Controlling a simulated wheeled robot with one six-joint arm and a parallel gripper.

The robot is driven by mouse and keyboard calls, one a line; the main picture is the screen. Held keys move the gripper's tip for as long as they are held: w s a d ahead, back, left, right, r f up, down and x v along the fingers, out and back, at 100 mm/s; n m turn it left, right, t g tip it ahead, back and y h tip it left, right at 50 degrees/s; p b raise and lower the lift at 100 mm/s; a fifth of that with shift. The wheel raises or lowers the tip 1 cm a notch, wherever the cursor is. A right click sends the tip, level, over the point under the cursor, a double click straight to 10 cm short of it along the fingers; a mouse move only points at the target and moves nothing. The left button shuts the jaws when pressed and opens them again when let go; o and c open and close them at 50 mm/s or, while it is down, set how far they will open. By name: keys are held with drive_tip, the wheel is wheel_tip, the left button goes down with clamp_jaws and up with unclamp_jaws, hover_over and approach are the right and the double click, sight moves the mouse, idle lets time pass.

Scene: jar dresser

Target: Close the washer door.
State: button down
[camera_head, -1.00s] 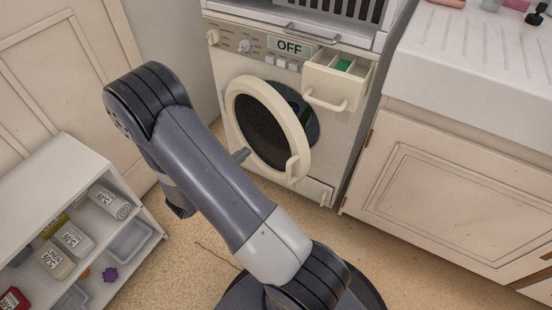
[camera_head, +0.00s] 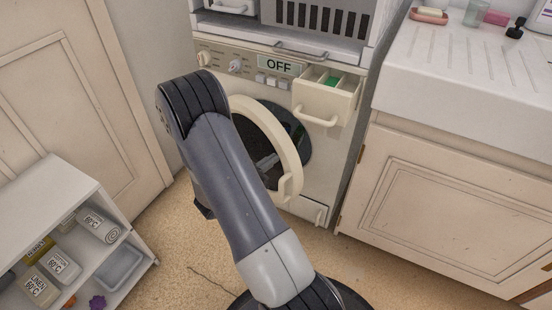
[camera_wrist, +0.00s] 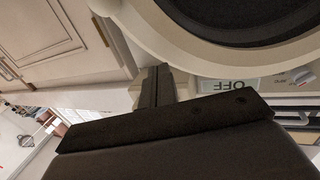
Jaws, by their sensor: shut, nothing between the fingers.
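The washer (camera_head: 315,180) stands at the back centre, its display reading OFF. Its round cream door (camera_head: 287,150) with a dark glass stands ajar, swung out from the dark opening (camera_head: 300,125) and hinged toward the left. My arm hides the door's left part. In the wrist view, the door's cream ring (camera_wrist: 190,50) fills the upper right. My gripper (camera_wrist: 156,76) is shut and empty, close to this ring; I cannot tell whether it touches. In the head view a small grey part, likely my fingertip, shows in front of the door glass.
The detergent drawer (camera_head: 325,100) is pulled out above the door. A sink cabinet (camera_head: 440,200) stands close on the right. A low white shelf (camera_head: 50,190) with several labelled containers is at lower left. The floor (camera_head: 190,250) between is clear.

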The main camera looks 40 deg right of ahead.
drive_tip(key=shift+w+d, duration=0.1)
drive_tip(key=shift+d, duration=1.15)
drive_tip(key=w+d+n+t+b, duration=0.1)
drive_tip(key=d+n+t+b, duration=0.1)
drive_tip(key=d, duration=1.1)
drive_tip(key=shift+w+d+r+t+y+b, duration=0.25)
drive_tip(key=shift+t+b, duration=0.3)
drive_tip(key=shift+t, duration=0.45)
drive_tip(key=shift+s, duration=0.1)
drive_tip(key=shift+s+a+f, duration=0.1)
